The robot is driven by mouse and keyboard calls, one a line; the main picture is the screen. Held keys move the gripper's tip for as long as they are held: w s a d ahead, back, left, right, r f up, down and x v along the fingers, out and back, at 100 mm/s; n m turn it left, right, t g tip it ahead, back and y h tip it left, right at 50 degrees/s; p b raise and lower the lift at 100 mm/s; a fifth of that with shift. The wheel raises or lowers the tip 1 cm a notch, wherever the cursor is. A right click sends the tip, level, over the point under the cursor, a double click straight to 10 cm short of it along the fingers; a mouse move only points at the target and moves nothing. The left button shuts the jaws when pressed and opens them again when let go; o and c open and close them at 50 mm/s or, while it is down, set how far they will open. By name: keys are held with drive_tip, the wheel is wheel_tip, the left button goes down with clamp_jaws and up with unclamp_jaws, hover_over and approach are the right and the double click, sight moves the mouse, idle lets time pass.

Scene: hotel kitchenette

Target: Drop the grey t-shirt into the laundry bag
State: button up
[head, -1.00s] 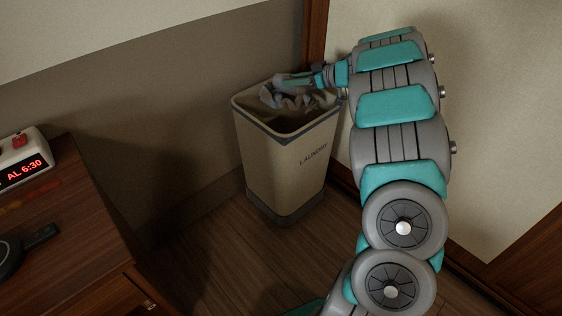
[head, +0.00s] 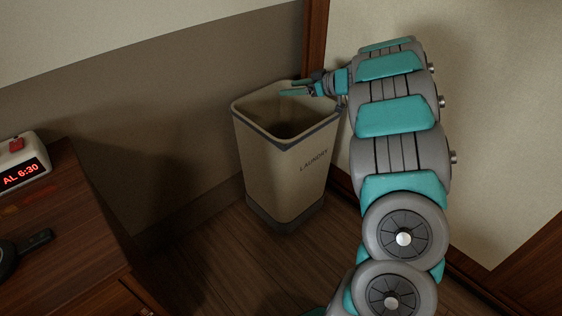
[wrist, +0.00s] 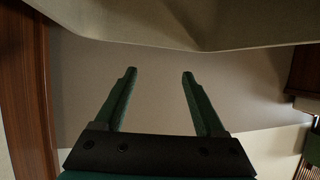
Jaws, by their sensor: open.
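The laundry bag (head: 283,165) is a tall beige bin with a dark band under its rim and the word LAUNDRY on its side. It stands upright on the floor by the wall. My gripper (head: 283,93) is over the back right part of its opening. In the wrist view my gripper (wrist: 158,72) has its two fingers apart with nothing between them. The grey t-shirt is not visible in either current view; the lower inside of the bag is dark and partly hidden by its front wall.
A wooden cabinet (head: 70,230) stands at the left with a red-lit alarm clock (head: 22,165) and a dark round object (head: 8,258) on top. A wooden post (head: 315,40) and pale panel are behind my arm. Floor is clear between cabinet and bag.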

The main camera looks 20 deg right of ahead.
drive_tip(key=p+v, duration=0.1)
drive_tip(key=v, duration=0.6)
drive_tip(key=shift+s+d, duration=0.25)
drive_tip(key=shift+r, duration=0.25)
